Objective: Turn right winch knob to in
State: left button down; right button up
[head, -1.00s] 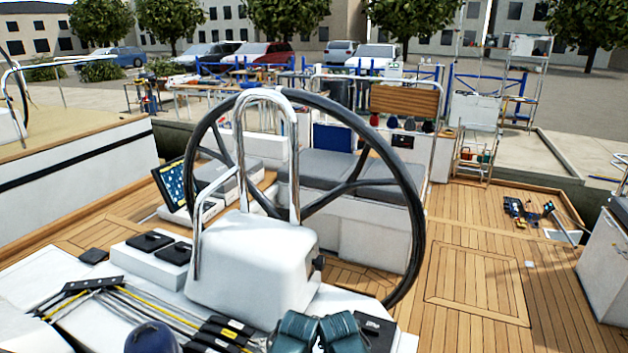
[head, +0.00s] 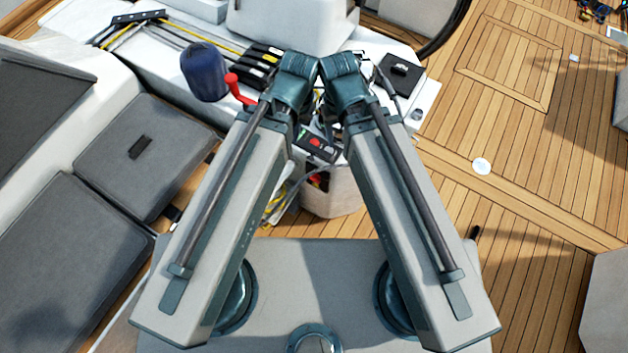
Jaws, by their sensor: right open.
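A small dark panel (head: 318,143) with a red spot and a green spot shows between my two arms, on the near part of the white console. I cannot make out the right winch knob or its setting on it. Both my arms reach up the picture, and their teal joints come close together over the console. My right gripper (head: 337,130) is open, largely hidden beside its arm near the panel, and I see nothing in it. My left gripper is hidden behind the left arm.
A navy rounded cover (head: 203,72) and a red handle (head: 239,90) stand left of my arms. Several black rope clutches (head: 262,66) and a black box (head: 401,76) lie on the console. Grey cushions (head: 145,155) fill the left. The wooden deck (head: 530,150) at right is mostly clear.

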aim_at(316, 178)
jog(key=l, duration=0.45)
jog(key=k+l+u, duration=0.15)
jog(key=l, duration=0.75)
jog(key=k+l+u, duration=0.15)
jog(key=l, duration=0.7)
